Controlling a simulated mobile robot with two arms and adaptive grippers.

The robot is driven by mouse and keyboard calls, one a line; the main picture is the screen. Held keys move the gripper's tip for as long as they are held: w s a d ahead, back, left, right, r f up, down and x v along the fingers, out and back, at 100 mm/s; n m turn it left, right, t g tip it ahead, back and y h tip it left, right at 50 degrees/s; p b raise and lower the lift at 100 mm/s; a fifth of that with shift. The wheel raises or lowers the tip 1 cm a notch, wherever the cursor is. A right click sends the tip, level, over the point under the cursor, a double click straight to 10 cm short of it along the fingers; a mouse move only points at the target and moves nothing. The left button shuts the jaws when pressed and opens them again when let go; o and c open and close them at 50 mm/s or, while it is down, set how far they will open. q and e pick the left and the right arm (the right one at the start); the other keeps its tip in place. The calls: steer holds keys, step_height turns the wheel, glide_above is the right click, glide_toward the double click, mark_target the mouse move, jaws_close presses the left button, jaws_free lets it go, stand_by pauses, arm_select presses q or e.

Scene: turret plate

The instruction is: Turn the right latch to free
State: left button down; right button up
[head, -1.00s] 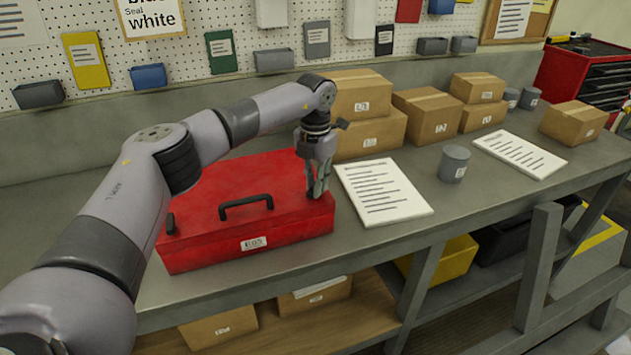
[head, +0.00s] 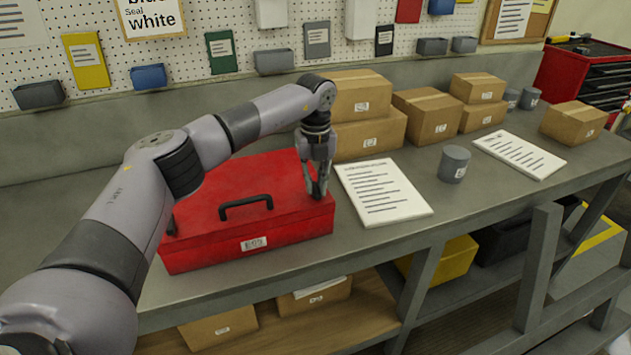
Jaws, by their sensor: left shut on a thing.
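A red toolbox (head: 225,240) with a black carry handle (head: 246,206) lies shut on the grey workbench. A dark left latch (head: 173,224) shows at its left front corner. My left gripper (head: 318,190) points straight down at the right front corner of the lid, its fingers shut on the right latch. The fingers hide most of that latch, so its exact angle is not clear. My right gripper is not in view.
A printed sheet (head: 384,192) lies just right of the toolbox. Cardboard boxes (head: 368,134) stand behind my gripper, and a grey canister (head: 454,164) stands further right. The bench front edge runs close before the toolbox.

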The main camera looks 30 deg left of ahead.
arm_select(q)
steer(key=shift+n, duration=0.6)
steer(key=c, duration=1.6)
jaws_free()
step_height(320, 180, up, 12)
steer(key=shift+r, duration=0.1)
steer(key=shift+d, duration=0.15)
